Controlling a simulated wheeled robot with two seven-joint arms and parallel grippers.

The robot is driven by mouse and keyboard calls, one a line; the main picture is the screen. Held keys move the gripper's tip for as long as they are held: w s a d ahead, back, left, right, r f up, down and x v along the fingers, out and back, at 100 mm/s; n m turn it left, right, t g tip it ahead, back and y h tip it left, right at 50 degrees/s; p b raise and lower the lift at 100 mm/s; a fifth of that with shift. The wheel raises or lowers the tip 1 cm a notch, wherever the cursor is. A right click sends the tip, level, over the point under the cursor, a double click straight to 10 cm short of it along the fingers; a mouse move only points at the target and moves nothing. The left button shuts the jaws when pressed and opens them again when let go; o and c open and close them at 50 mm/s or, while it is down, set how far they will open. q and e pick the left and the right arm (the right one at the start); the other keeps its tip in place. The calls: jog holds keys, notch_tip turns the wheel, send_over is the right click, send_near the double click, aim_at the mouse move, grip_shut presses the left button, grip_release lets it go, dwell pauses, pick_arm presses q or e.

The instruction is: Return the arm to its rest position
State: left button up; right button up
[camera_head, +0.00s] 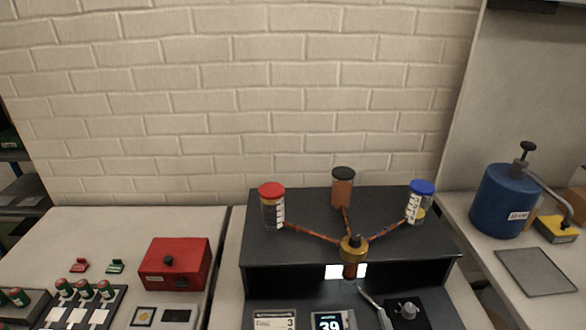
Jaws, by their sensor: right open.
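Neither of my grippers shows clearly in the head view, and no arm is recognisable. A dark bench unit (300,249) stands at the centre front. A brown cylinder (350,271) sits below the hub between two bright white patches. All stand upright, apart from any gripper that I can see.
A red box (174,264) and small green and red parts lie on the left table. A blue tank (505,201) with a pump handle and a grey mat (536,271) are at right. A thin grey lever-like piece (375,305) and a display (328,321) show at the front.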

jog(key=s+d+f+n+g, duration=0.1)
jog(key=s+d+f+g, duration=0.1)
jog(key=s+g, duration=0.4)
jog(key=s+d+f+n+g, duration=0.1)
jog(key=s+d+g, duration=0.1)
jog(key=s+g, duration=0.45)
jog(key=s+f+g+b, duration=0.1)
jog(key=s+f, duration=0.2)
jog(key=f, duration=3)
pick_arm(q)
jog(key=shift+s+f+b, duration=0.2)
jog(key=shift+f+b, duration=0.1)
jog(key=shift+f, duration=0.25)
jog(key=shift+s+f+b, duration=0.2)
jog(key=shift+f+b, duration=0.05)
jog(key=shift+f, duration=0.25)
pick_arm(e)
jog(key=s+d+f, duration=0.2)
jog(key=s+f, duration=0.7)
jog(key=s+d+f+g, duration=0.1)
jog(key=s+d+f, duration=0.1)
jog(key=s+f, duration=0.6)
jog(key=shift+s+f+n, duration=0.3)
jog(key=shift+s+f, duration=0.05)
jog(key=shift+s, duration=0.75)
